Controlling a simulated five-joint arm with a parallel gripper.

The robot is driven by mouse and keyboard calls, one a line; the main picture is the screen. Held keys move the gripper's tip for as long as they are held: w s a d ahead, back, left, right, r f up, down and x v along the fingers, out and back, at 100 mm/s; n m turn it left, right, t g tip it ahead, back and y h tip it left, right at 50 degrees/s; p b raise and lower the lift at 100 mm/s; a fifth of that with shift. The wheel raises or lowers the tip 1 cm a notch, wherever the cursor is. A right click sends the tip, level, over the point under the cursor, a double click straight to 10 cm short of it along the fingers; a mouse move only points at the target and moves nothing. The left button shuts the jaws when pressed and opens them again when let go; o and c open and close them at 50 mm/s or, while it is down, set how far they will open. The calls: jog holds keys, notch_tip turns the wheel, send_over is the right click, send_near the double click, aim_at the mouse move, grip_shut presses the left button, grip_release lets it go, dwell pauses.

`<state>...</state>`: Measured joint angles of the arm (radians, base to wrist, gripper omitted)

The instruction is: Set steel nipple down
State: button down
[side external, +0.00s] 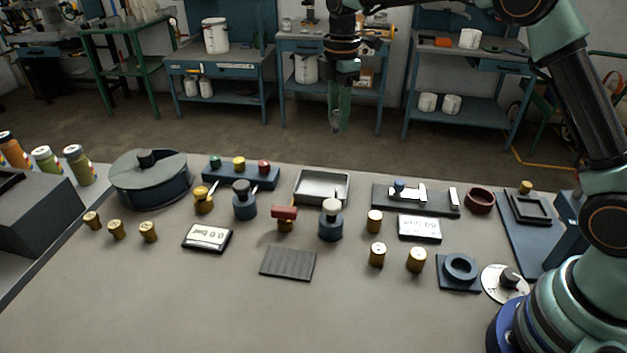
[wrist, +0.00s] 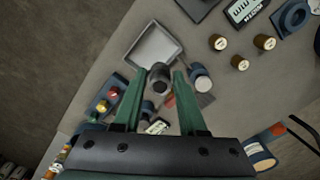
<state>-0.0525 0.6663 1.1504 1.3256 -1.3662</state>
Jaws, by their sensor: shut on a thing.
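The steel nipple (wrist: 160,80) is a short grey cylinder with a dark round end, seen between the fingertips in the wrist view. My gripper (wrist: 157,76) is shut on it. In the side external view my gripper (side external: 338,122) points down, high above the far edge of the bench. The nipple is too small to make out clearly there. The tray looks empty.
A red-handled valve (side external: 285,213) and a white-topped blue knob (side external: 331,220) stand near the tray. A grey ribbed mat (side external: 288,263) lies in front. Several brass pieces (side external: 375,221) stand to the right. The front of the bench (side external: 230,315) is clear.

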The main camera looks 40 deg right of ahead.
notch_tip(320, 180, down, 16)
jog(key=shift+f, duration=0.25)
dwell(0.3)
jog(key=shift+f, duration=0.2)
jog(key=c, duration=0.8)
grip_release()
jog(key=shift+o, duration=0.2)
